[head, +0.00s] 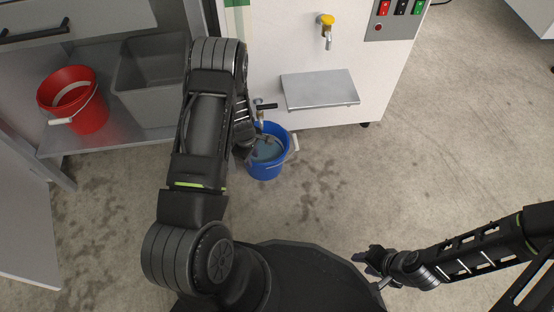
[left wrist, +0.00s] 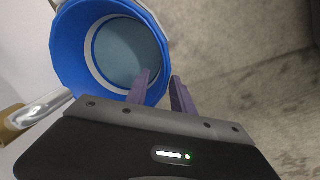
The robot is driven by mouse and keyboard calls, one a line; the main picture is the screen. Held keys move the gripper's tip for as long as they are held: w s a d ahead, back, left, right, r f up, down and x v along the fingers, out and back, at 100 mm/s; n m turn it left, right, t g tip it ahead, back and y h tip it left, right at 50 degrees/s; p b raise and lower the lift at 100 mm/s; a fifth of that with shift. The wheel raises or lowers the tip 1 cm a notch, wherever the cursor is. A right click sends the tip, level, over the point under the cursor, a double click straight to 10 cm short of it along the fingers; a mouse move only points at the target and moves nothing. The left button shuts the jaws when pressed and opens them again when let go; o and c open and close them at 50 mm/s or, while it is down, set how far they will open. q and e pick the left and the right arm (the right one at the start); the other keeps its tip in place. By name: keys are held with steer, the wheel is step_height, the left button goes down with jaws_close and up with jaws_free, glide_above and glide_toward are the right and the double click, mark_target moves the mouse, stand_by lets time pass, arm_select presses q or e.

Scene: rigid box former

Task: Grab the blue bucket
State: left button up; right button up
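The blue bucket (head: 268,168) stands upright on the concrete floor in front of the white machine, with a pale grip on its right side in the head view. In the left wrist view the bucket (left wrist: 72,48) shows its open top and a grey-blue inside. My left gripper (head: 256,143) is down at the bucket's rim. In the left wrist view its fingers (left wrist: 160,82) are apart, one over the bucket's inside and one outside the rim, with the rim between them. No firm contact shows. My right gripper (head: 372,260) is far from the bucket at lower right; its fingers are too small to judge.
The white machine (head: 345,109) has a metal shelf (head: 320,89) and a yellow-topped tap (head: 326,28). A valve (head: 264,106) sits close behind the bucket. A red bucket (head: 88,115) stands beside a grey sink (head: 146,85) at left. Floor to the right is clear.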

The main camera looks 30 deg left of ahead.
mark_target(253, 168)
arm_select(q)
steer(key=shift+w+f+b, duration=0.1)
steer(key=shift+f+b, duration=0.4)
steer(key=shift+f, duration=0.75)
steer(key=shift+f, duration=0.1)
step_height(253, 168, down, 4)
steer(key=b, duration=0.2)
steer(key=shift+w+a+f+b, duration=0.1)
steer(key=shift+a+f+b, duration=0.05)
steer(key=shift+b, duration=0.2)
steer(key=shift+w+f, duration=0.1)
steer(key=shift+f, duration=0.3)
jaws_close()
stand_by(0.6)
